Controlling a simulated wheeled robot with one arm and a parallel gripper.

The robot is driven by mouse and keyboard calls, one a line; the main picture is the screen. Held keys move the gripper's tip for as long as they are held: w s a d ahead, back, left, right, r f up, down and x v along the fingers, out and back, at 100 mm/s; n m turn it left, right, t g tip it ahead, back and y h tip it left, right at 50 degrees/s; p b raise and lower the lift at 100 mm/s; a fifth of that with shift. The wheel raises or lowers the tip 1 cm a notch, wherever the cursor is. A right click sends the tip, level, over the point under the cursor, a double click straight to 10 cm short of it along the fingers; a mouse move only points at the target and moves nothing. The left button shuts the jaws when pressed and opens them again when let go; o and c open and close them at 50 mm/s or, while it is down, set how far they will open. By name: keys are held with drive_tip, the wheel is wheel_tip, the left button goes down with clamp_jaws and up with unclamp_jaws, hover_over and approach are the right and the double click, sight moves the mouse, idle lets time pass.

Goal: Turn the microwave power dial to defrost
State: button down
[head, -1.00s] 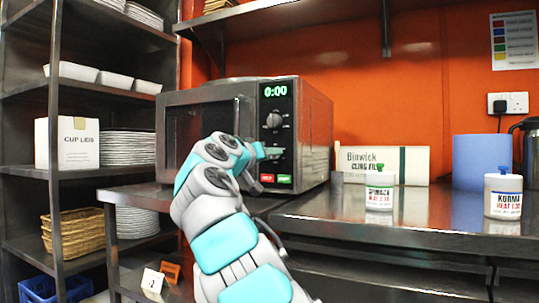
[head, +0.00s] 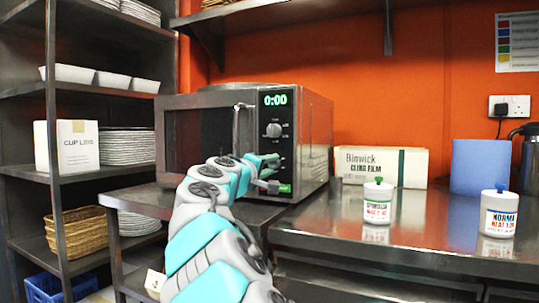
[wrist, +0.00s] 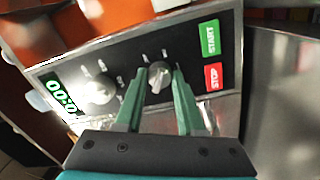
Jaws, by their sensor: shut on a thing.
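The upper dial (head: 273,130) is clear of my gripper and also shows in the wrist view (wrist: 100,90). My gripper (head: 271,172) is at the lower part of the panel. In the wrist view, its green fingers (wrist: 158,78) are on either side of the lower dial (wrist: 160,74), shut on it. The dial markings are too small to read. Green START (wrist: 209,40) and red STOP (wrist: 213,76) buttons sit beside it.
A cling film box (head: 380,166), two labelled white tubs (head: 377,205) (head: 499,215) and a blue block (head: 480,166) stand on the right counter. A steel rack (head: 60,180) with plates and a basket is at left. A shelf hangs above the microwave.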

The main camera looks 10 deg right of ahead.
drive_tip(key=n+p, duration=0.3)
drive_tip(key=n, duration=0.1)
drive_tip(key=n+p, duration=0.4)
drive_tip(key=n, duration=0.1)
drive_tip(key=shift+r+t+y, duration=0.1)
drive_tip(key=shift+t+y, duration=0.2)
drive_tip(key=shift+y, duration=0.1)
drive_tip(key=shift+n, duration=2)
drive_tip(key=c, duration=0.5)
unclamp_jaws()
drive_tip(key=shift+b+v, duration=0.4)
drive_tip(key=shift+v, duration=3.55)
